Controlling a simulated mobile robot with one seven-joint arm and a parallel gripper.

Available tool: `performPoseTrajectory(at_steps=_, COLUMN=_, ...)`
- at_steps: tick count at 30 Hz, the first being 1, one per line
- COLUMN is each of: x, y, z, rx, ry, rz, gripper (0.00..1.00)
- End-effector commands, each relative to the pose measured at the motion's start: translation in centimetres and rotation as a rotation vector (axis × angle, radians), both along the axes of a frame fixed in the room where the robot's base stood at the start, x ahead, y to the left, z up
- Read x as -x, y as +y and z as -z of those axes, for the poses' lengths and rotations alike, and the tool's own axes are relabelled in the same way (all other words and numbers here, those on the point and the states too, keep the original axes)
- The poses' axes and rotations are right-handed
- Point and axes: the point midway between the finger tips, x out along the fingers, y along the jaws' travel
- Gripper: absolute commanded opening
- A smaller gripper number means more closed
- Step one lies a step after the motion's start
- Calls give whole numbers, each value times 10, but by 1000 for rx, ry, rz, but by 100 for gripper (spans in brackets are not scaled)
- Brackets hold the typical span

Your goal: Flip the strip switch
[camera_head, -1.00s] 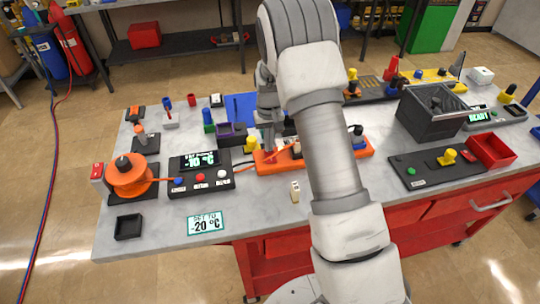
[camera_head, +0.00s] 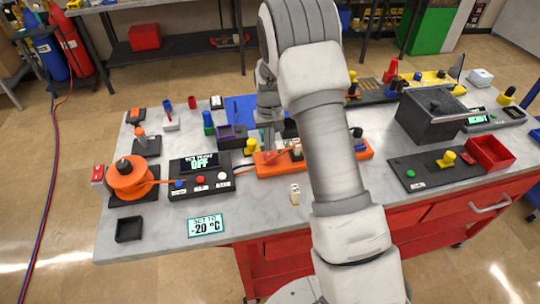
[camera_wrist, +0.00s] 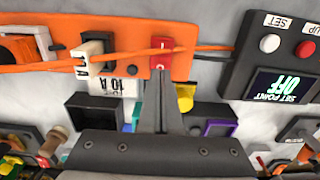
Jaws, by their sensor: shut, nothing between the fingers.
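The orange power strip (camera_head: 285,163) lies near the middle of the grey bench. It spans the upper left of the wrist view (camera_wrist: 120,45). Its red switch (camera_wrist: 164,54), with a white mark, is at the strip's end nearest the controller. My gripper (camera_wrist: 166,73) is shut and empty, with its fingertips right at the switch's edge. I cannot tell whether they touch it. In the head view my gripper (camera_head: 268,143) is over the strip, partly hidden by my arm. The controller display (camera_wrist: 282,87) reads "SET POINT OFF".
A plug and a "FUSE 10 A" label (camera_wrist: 112,84) sit beside the switch. An orange cord (camera_wrist: 120,58) crosses the strip. The black controller (camera_head: 201,178) is left of the strip, with an orange reel (camera_head: 130,181) beyond. A black box (camera_head: 430,115) stands at right. The front bench edge is mostly clear.

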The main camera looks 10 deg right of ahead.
Motion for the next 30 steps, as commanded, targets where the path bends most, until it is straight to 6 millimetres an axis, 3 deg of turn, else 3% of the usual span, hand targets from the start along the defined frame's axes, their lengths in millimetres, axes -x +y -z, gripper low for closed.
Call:
performPoseTrajectory(at_steps=16, x=0, y=0, z=-47, rx=0, ry=-1, rz=0, gripper=0)
performPoseTrajectory(at_steps=30, x=0, y=0, z=-49, rx=0, ry=0, rz=0, gripper=0)
